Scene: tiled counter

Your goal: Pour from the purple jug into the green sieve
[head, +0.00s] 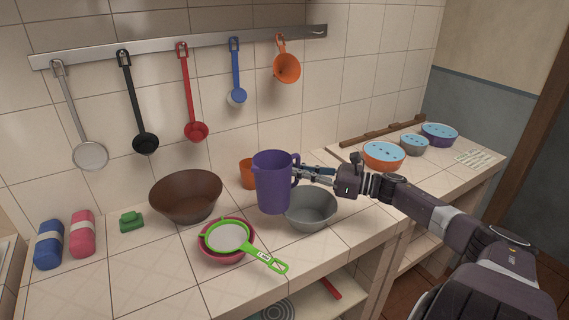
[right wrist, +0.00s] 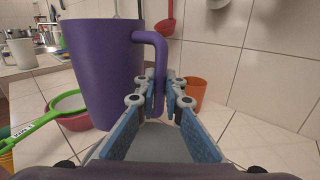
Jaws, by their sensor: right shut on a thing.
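The purple jug (head: 272,184) is upright, its handle toward my right arm. My right gripper (head: 302,172) is shut on the jug's handle. In the right wrist view the jug (right wrist: 103,70) fills the upper left and the blue-padded fingers (right wrist: 158,95) close around its handle. The green sieve (head: 227,236) rests across a pink-red bowl (head: 207,253), left of the jug, its handle pointing to the lower right. It also shows at the left of the right wrist view (right wrist: 36,125). My left gripper is out of view.
A brown bowl (head: 186,195) and an orange cup (head: 247,175) stand at the back. Ladles hang from a wall rail (head: 190,44). The front left counter is clear.

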